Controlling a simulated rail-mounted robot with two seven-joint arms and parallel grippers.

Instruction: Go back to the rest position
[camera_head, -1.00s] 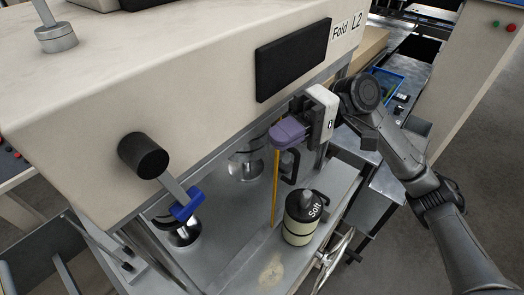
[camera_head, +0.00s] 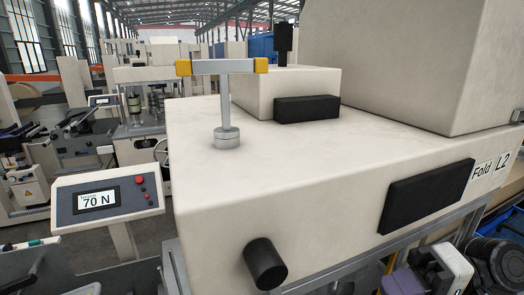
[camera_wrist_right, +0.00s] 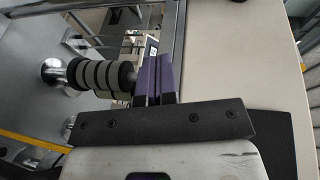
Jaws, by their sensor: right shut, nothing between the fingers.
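My right gripper (camera_head: 405,284) is at the bottom right of the head view, beside the front of the cream machine housing (camera_head: 290,170) and below its black panel. Its purple fingers are partly cut off by the lower edge there. In the right wrist view the purple fingers (camera_wrist_right: 155,79) are together with nothing between them. My left gripper is in neither view.
A black knob (camera_head: 265,263) sticks out from the housing front. A T-shaped post (camera_head: 225,108) stands on top. A display reading 70 N (camera_head: 107,200) is at the left. In the wrist view, a roller with dark and light rings (camera_wrist_right: 101,75) lies left of the fingers.

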